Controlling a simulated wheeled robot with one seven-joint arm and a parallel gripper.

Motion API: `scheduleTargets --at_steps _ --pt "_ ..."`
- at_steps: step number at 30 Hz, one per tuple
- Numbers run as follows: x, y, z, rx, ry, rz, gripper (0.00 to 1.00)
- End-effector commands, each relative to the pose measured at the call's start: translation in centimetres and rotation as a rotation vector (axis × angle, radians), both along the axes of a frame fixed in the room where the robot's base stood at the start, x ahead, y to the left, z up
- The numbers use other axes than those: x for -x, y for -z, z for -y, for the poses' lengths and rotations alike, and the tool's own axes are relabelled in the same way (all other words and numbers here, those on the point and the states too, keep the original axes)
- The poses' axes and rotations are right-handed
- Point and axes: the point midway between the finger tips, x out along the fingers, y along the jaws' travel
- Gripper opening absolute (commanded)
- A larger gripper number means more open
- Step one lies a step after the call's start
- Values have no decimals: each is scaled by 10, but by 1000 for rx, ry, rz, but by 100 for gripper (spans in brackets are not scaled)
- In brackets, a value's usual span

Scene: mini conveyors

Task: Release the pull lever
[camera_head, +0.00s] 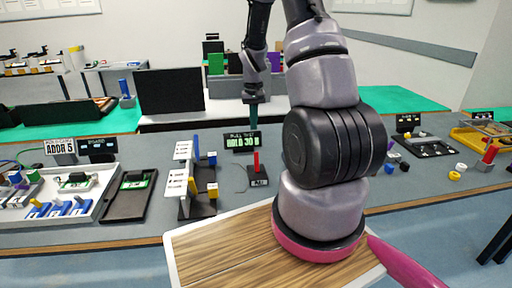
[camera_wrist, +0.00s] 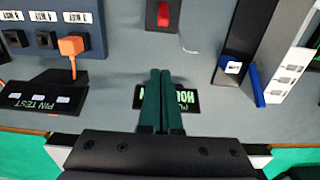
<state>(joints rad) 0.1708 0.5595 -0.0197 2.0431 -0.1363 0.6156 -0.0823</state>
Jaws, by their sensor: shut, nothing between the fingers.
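The pull lever (camera_head: 256,163) is a red upright handle on a small black base labelled PULL. My gripper (camera_head: 253,125) is above and behind the lever, over the pull test display (camera_head: 242,141), which shows green text that looks like HOLD 30. In the wrist view the green fingers of my gripper (camera_wrist: 160,72) are together and empty, covering part of the display (camera_wrist: 190,99). The fingers are apart from the lever.
A stand with white panels (camera_head: 181,170) and blue and yellow parts is left of the lever. In the wrist view, a blue socket block with an orange plug (camera_wrist: 71,45) and a PIN TEST sign (camera_wrist: 38,98) lie to the left. The grey bench around the lever is mostly clear.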

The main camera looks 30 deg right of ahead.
Motion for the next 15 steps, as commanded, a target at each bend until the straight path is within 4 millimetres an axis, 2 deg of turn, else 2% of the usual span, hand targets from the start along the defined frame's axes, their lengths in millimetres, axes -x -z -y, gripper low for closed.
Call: scheduleTargets --at_steps 11,15 --pt "0 3 1 0 -1 -4 0" --pt "0 11 1 0 -2 -5 0"
